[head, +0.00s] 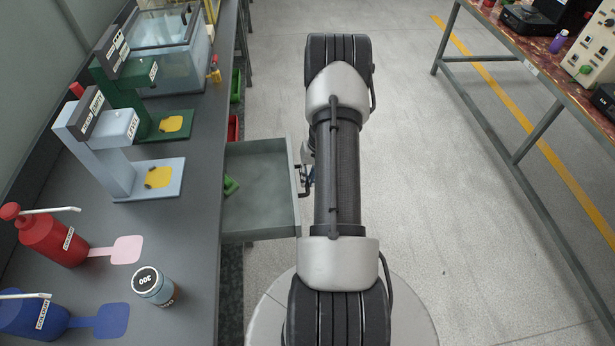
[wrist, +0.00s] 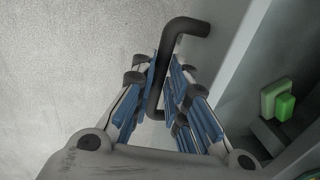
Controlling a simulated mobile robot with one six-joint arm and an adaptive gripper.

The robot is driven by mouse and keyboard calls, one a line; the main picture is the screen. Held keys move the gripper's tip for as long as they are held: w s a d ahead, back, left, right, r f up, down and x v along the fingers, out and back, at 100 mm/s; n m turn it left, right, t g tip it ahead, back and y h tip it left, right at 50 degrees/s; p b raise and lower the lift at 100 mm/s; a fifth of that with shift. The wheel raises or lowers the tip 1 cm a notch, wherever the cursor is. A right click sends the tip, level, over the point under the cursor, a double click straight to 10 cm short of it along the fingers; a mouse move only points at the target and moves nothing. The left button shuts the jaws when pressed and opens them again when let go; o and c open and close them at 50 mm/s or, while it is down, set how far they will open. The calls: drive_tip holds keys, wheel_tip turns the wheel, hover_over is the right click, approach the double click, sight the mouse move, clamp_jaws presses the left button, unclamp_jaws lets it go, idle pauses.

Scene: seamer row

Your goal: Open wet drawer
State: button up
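A grey drawer (head: 262,190) stands pulled out from the bench's front, its inside showing. A green item (head: 231,186) lies in it near the bench side; the wrist view shows green blocks (wrist: 277,102) inside. No label reading "wet" is visible on the drawer. Its dark bar handle (wrist: 186,26) is on the front face. My gripper (wrist: 164,75) has its blue-padded fingers on both sides of the handle, closed in against it. In the head view my gripper (head: 308,176) is at the drawer front, mostly hidden behind my arm.
The bench (head: 190,255) at left carries a red pump bottle (head: 55,240), a blue pump bottle (head: 35,318), a jar (head: 154,287) and press-like devices. Red (head: 233,128) and green bins (head: 236,86) sit below. Another table (head: 545,70) stands right; floor between is clear.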

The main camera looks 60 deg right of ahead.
drive_tip(key=o, duration=0.4)
drive_tip(key=shift+c, duration=0.2)
drive_tip(key=shift+r, duration=0.1)
wheel_tip(320, 180, up, 12)
drive_tip(key=s+d, duration=0.1)
drive_tip(key=shift+s+d+f, duration=0.2)
drive_tip(key=shift+s, duration=0.2)
drive_tip(key=shift+w, duration=0.1)
